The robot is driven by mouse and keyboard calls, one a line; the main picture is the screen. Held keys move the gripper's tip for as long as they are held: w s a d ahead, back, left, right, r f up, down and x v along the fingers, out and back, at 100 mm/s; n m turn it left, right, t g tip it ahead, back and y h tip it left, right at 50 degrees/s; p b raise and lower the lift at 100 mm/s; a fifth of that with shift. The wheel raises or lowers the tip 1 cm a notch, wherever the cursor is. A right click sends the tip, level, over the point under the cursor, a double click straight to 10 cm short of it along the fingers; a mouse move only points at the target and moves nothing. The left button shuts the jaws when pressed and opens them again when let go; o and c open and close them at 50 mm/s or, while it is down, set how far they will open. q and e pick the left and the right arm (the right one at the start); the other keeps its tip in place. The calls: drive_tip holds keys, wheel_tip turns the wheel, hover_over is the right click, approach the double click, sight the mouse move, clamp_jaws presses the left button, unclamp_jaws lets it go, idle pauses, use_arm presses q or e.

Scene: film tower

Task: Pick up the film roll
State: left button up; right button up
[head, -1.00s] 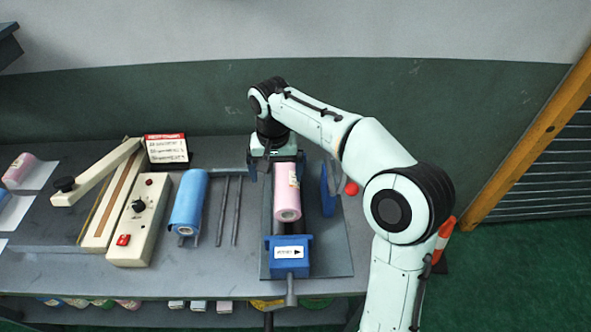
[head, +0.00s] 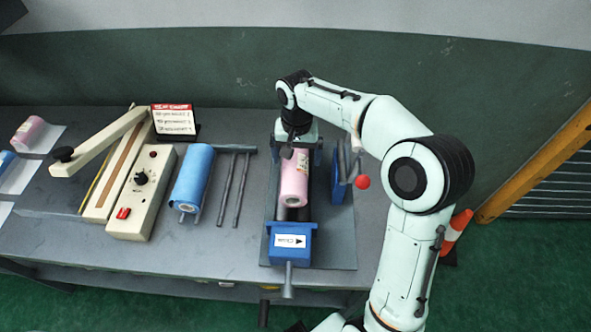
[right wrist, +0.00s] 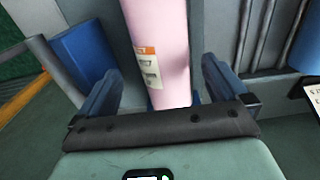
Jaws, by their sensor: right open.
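The pink film roll (head: 294,183) lies lengthwise on a stand with a blue end block (head: 290,243) at its near end. It also shows in the right wrist view (right wrist: 158,45), with a small label on its side. My right gripper (head: 302,153) is over the far end of the roll. In the right wrist view its two blue-grey fingers (right wrist: 160,88) are open, one on each side of the pink roll. I cannot tell whether they touch it. The arm and gripper hide the roll's far end. My left gripper is not in view.
A blue roll (head: 192,180) lies left of the stand beside two bare rods (head: 234,185). Further left are a cream sealer (head: 140,195) and a sign (head: 173,119). A blue plate (head: 337,177) and a red ball (head: 362,182) are right of the roll.

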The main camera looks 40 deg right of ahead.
sight(295, 161)
drive_tip(key=f, duration=0.5)
drive_tip(key=shift+w+f, duration=0.25)
drive_tip(key=shift+f, duration=0.05)
drive_tip(key=shift+c, duration=0.3)
drive_tip(key=shift+r, duration=0.15)
drive_tip(key=c, duration=1.6)
